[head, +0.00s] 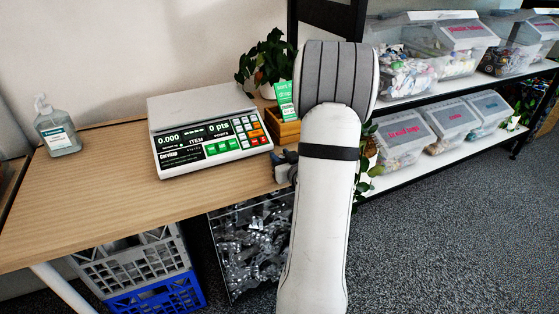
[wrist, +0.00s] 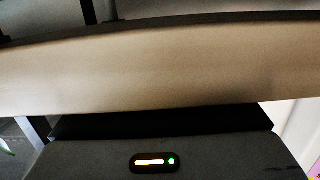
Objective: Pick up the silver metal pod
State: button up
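No single silver metal pod can be picked out for sure. A clear bin (head: 226,268) under the table holds many silver-grey pieces (head: 250,240), too small to tell apart. My arm stands in front of the bin's right side and hides part of it. A small dark grey part (head: 285,163), seemingly of my gripper, shows left of the arm at the table's right edge. The rest of the gripper is hidden behind the arm. No fingertips and no pod show in the wrist view, so whether it is open or shut is unclear.
The wooden table (head: 60,205) carries a scale (head: 208,137), a sanitizer bottle (head: 56,128) and a wooden box (head: 283,127) by a plant (head: 263,62). Crates (head: 135,262) stand below. Shelves with clear boxes (head: 405,137) are right; carpet (head: 450,240) is free. A pale brown band (wrist: 160,68) crosses the wrist view.

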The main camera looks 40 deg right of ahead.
jog(key=c, duration=0.6)
